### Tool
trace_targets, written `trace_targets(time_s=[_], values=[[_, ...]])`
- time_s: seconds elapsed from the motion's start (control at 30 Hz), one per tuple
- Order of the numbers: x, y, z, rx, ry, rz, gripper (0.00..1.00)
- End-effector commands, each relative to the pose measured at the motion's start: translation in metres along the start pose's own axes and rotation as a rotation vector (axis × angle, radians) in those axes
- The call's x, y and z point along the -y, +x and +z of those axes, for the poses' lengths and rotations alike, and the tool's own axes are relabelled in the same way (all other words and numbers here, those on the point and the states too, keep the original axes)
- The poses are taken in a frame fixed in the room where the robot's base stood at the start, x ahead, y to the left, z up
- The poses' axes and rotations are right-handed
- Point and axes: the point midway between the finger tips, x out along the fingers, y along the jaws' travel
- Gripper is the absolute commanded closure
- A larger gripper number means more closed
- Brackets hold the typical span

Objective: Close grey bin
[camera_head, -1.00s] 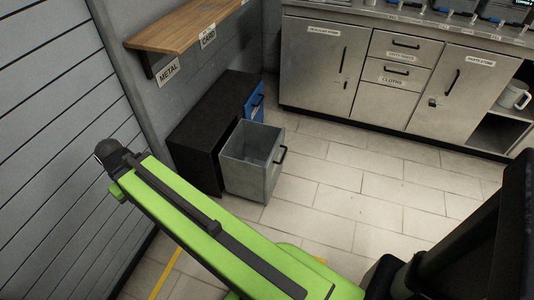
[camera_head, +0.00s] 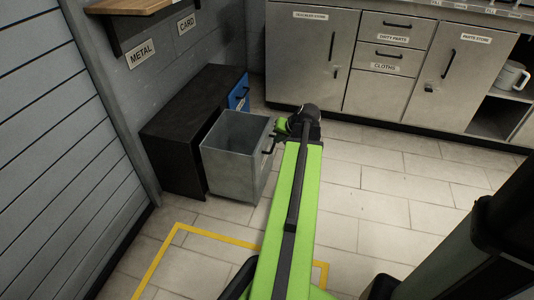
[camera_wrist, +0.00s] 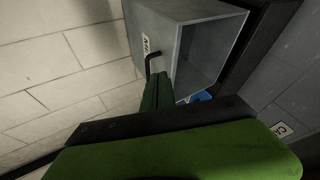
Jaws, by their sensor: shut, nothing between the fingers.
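The grey bin (camera_head: 236,158) stands pulled out of the black cabinet (camera_head: 188,130), open at the top and empty as far as I see. Its black handle (camera_head: 268,144) is on its front face. The bin also shows in the wrist view (camera_wrist: 206,50), with the handle (camera_wrist: 152,62) and a partly hidden label on its front. My gripper (camera_head: 279,130) is close to the handle side of the bin, at the end of the green arm. In the wrist view my gripper (camera_wrist: 158,82) is shut beside the handle; whether they touch I cannot tell.
A blue bin (camera_head: 238,94) sits in the cabinet behind the grey one. Grey wall panels (camera_head: 50,120) stand at left, and steel cupboards (camera_head: 310,55) at the back. A wooden shelf (camera_head: 125,5) hangs above. Tiled floor (camera_head: 375,190) is clear to the right.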

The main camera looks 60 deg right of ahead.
Motion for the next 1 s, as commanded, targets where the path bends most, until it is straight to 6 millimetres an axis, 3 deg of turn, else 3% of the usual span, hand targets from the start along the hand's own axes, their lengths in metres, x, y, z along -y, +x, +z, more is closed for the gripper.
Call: trace_targets(time_s=[0.03,0.1,0.27,0.37,0.7,0.77,1.0], values=[[-0.015,0.0,-0.003,-0.016,0.018,0.002,1.0],[-0.022,-0.003,-0.006,-0.028,0.029,0.002,1.0],[-0.023,-0.001,-0.006,-0.029,0.03,0.002,1.0],[-0.024,0.014,-0.006,-0.028,0.027,0.002,1.0],[-0.025,0.091,-0.006,-0.026,0.027,0.002,1.0],[-0.024,0.103,-0.007,-0.026,0.026,0.002,1.0],[0.009,0.112,-0.01,-0.026,0.026,0.002,1.0]])
